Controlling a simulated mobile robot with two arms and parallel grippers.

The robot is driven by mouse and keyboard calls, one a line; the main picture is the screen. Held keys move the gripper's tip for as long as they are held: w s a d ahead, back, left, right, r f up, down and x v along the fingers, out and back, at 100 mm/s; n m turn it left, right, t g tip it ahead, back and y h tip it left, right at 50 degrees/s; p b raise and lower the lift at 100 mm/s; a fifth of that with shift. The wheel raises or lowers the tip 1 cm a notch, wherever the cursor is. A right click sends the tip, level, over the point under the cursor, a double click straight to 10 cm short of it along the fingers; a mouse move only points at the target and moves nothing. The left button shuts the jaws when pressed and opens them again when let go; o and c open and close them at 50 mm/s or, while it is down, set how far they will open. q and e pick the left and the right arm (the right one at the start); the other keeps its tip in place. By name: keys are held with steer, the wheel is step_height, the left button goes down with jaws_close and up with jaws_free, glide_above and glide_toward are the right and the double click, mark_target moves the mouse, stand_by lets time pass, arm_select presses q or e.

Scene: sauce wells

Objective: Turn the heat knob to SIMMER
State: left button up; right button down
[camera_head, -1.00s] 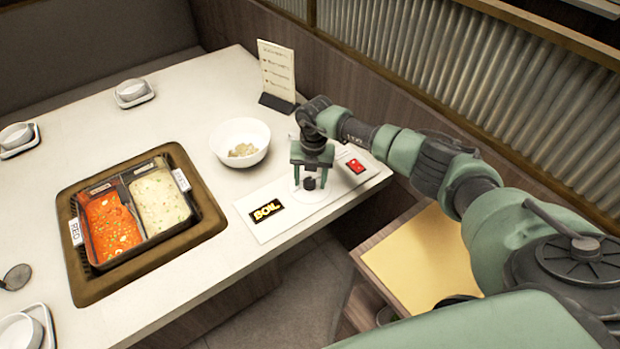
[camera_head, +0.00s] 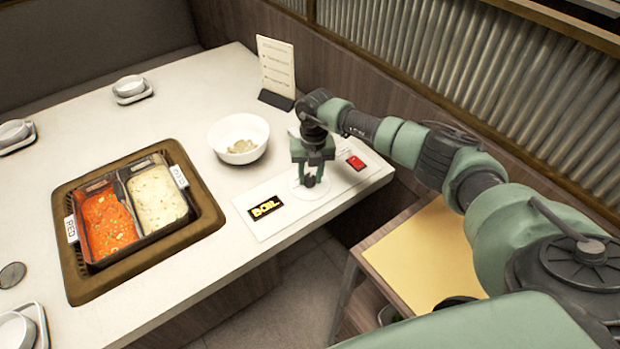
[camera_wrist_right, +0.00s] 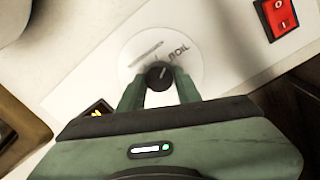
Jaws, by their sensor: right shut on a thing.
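The heat knob (camera_head: 309,181) is a small black knob on a round white dial, set in the white control panel (camera_head: 268,228) at the table's edge. The right wrist view also shows the knob (camera_wrist_right: 159,75), with a pale pointer line and the word BOIL partly readable at the dial's upper right. The SIMMER mark cannot be made out. My left gripper is not in view.
A red switch (camera_head: 356,163) lies right of the dial. A white bowl (camera_head: 240,157) stands behind the panel, near a menu card (camera_head: 277,68). The two-part pot (camera_head: 148,240) with red and pale broth sits in the table at left.

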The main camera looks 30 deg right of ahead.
mark_target(312, 177)
steer(key=n+b, duration=0.3)
steer(key=n, duration=0.1)
steer(key=shift+f, duration=0.15)
steer(key=shift+n+b, duration=0.75)
steer(key=shift+n, duration=0.75)
steer(key=shift+d, duration=0.1)
steer(key=c, duration=1)
jaws_free()
steer(key=shift+r, duration=0.2)
steer(key=r, duration=0.4)
steer(key=r+b, duration=0.1)
steer(key=r, duration=0.2)
steer(key=shift+w+d+r, duration=0.1)
steer(key=shift+d+r, duration=0.1)
steer(key=shift+r, duration=0.15)
